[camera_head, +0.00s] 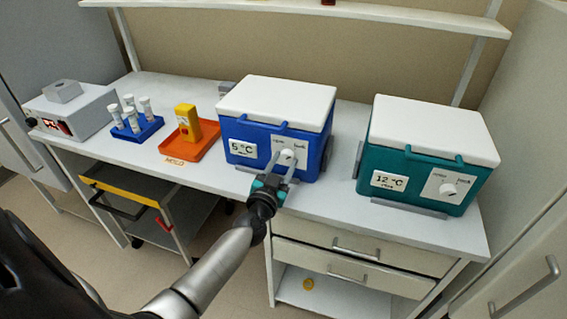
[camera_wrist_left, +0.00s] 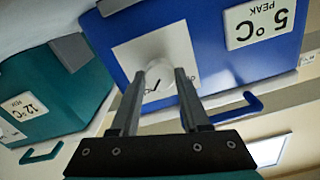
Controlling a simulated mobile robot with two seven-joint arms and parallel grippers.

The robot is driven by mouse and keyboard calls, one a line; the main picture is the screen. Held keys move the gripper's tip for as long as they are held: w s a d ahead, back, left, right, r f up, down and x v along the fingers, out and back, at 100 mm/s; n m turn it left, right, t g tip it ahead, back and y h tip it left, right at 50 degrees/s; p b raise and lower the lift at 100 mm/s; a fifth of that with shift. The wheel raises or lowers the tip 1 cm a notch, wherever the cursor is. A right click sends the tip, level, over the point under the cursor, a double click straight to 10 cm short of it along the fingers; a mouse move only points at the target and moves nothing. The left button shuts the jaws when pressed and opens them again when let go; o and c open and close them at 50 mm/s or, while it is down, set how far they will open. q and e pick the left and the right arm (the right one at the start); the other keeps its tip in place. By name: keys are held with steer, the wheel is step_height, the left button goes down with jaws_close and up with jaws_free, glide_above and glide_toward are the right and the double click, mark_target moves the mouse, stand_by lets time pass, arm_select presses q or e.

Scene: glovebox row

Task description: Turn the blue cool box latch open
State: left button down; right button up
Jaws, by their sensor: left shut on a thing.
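The blue cool box (camera_head: 263,138), with a white lid and a 5 °C label, stands on the bench. Its latch is a round white knob (camera_head: 287,157) on a white plate on the front, to the right of the label. My left gripper (camera_head: 283,162) reaches it from the front, its two fingers on either side of the knob and shut on it. The left wrist view, upside down, shows the knob (camera_wrist_left: 159,70) between the fingertips, with a dark mark partly visible. The lid is down. My right gripper is not in view.
A teal cool box (camera_head: 415,165) with a 12 °C label and a similar knob stands to the right. To the left are an orange tray (camera_head: 180,150) with a yellow device, a blue tube rack (camera_head: 137,131) and a grey instrument (camera_head: 78,112). Drawers (camera_head: 345,262) are below the bench.

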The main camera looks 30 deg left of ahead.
arm_select(q)
steer(key=shift+n, duration=0.3)
steer(key=n, duration=0.3)
steer(key=shift+n+p, duration=0.3)
steer(key=n, duration=0.4)
steer(key=shift+n, duration=0.3)
steer(key=n, duration=0.9)
steer(key=shift+b, duration=0.4)
steer(key=shift+n, duration=0.3)
steer(key=shift+c, duration=1.9)
jaws_free()
steer(key=shift+s, duration=0.1)
